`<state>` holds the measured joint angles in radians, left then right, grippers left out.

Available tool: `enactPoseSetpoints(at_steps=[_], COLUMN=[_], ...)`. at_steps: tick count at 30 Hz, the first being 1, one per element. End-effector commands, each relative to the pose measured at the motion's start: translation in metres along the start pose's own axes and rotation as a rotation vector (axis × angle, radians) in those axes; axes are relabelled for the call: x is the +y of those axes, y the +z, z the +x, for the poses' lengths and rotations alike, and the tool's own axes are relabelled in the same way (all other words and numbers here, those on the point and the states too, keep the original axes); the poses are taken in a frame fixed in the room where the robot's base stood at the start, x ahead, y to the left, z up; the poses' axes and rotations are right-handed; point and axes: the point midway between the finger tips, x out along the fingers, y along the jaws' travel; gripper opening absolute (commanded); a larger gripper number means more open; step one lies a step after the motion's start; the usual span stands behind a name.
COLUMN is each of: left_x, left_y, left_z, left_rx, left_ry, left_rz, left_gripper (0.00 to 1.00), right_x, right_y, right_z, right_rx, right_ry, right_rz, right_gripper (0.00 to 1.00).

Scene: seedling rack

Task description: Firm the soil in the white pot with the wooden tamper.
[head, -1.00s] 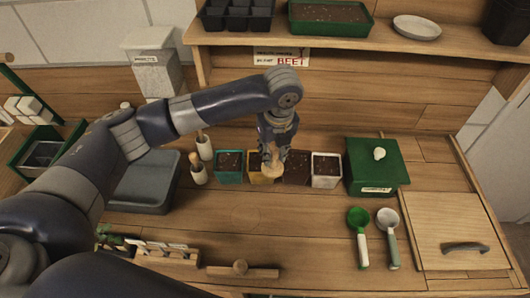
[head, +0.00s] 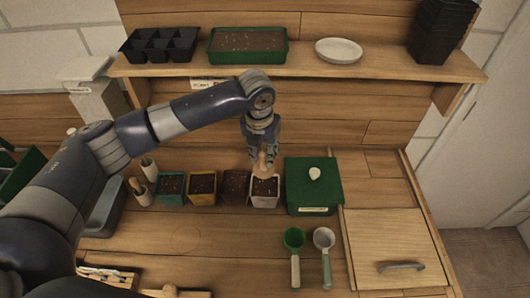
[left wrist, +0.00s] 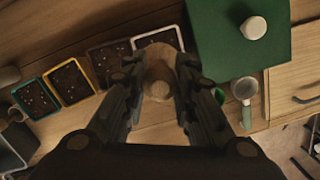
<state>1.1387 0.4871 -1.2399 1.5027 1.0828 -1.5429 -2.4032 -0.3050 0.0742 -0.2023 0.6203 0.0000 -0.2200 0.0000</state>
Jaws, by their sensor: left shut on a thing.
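The white pot (head: 264,201) stands at the right end of a row of soil-filled pots, just left of the green lidded box. My left gripper (head: 262,155) is above it, shut on the wooden tamper (head: 263,168). The tamper hangs over the pot's soil and covers part of it; I cannot tell whether it touches the soil. In the left wrist view the tamper (left wrist: 158,75) sits between the two fingers, and the white pot (left wrist: 172,37) shows behind it. My right gripper is not seen.
A brown pot (head: 235,188), a yellow pot (head: 202,198) and a teal pot (head: 171,199) stand to the left. The green box (head: 314,194) is close on the right. Two scoops, green (head: 294,240) and white (head: 324,240), lie in front. The bench's middle front is clear.

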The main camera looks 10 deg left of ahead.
Motion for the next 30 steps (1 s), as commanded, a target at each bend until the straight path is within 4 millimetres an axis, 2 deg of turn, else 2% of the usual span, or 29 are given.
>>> enactPoseSetpoints(at_steps=[5, 18, 30], left_x=[0.000, 0.000, 0.000], left_y=[-0.003, -0.009, -0.011], left_z=[0.018, 0.057, 0.073], left_rx=[-0.001, -0.001, -0.001], left_ry=[0.000, 0.000, 0.000], left_rz=[0.000, -0.001, -0.002], left_gripper=[0.07, 0.07, 0.07], right_x=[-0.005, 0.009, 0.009], right_y=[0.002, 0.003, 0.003], right_z=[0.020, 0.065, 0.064], right_rx=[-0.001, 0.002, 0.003], right_ry=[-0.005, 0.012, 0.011], right_rz=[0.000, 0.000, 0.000], right_gripper=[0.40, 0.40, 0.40])
